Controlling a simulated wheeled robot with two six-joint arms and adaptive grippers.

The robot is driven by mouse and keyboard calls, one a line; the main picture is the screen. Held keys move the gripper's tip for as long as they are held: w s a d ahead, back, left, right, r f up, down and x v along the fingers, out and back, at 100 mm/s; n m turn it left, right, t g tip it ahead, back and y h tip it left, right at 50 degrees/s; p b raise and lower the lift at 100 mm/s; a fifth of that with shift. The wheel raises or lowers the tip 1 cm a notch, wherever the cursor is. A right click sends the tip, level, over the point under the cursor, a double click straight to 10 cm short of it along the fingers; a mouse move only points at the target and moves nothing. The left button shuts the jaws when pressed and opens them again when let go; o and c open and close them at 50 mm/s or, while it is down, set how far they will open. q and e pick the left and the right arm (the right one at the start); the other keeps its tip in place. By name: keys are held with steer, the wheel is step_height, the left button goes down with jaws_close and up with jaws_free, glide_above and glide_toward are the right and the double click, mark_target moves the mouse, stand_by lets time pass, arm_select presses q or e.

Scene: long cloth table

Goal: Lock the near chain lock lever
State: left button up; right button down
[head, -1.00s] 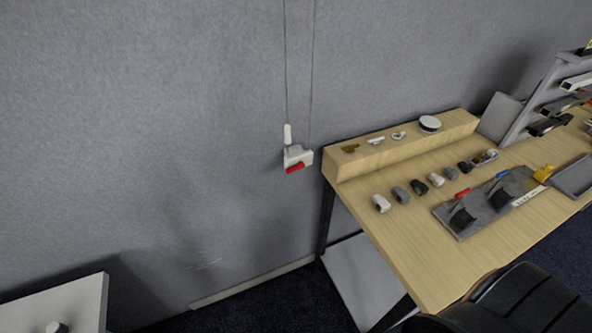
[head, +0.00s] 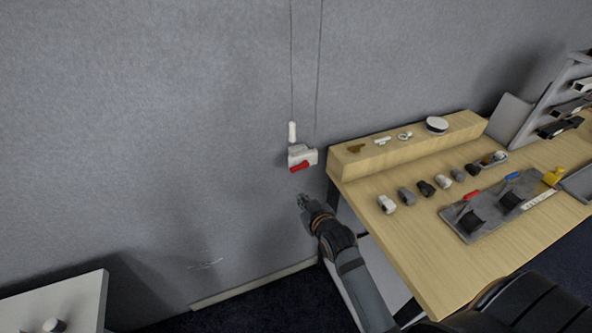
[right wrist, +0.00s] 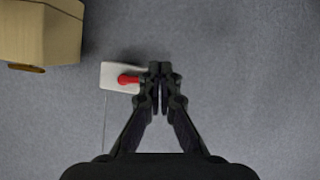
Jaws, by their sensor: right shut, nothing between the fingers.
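The chain lock is a white block (head: 308,153) hanging on the grey wall left of the wooden table, with a red lever (head: 300,168) on its front. A white pull handle (head: 292,131) and two thin cords run up from it. In the right wrist view the white block (right wrist: 110,75) and red lever (right wrist: 128,79) lie just left of my fingertips. My right gripper (head: 303,199) is shut and empty, below the lever in the head view. In the right wrist view its closed fingertips (right wrist: 160,69) appear right beside the lever; contact cannot be told. My left gripper is not in view.
A wooden table (head: 365,205) with a raised ledge stands right of the lock; its corner is close to my right arm. A grey plate (head: 480,222) with red and blue levers lies on it. The wall left of the lock is clear.

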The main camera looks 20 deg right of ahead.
step_height(320, 180, up, 11)
steer(key=t, duration=0.2)
steer(key=shift+s, duration=0.4)
steer(key=shift+w+d, duration=0.1)
steer(key=p, duration=0.2)
glide_above(293, 163)
steer(key=s+a, duration=0.1)
steer(key=s, duration=0.3)
steer(key=shift+a+f, duration=0.1)
steer(key=shift+f, duration=0.85)
steer(key=f, duration=0.3)
steer(key=shift+w+d+f+p, duration=0.25)
steer(key=shift+w+d+p, duration=0.05)
steer(key=shift+p, duration=0.05)
steer(key=shift+s+d+f, duration=0.1)
steer(key=shift+f, duration=0.4)
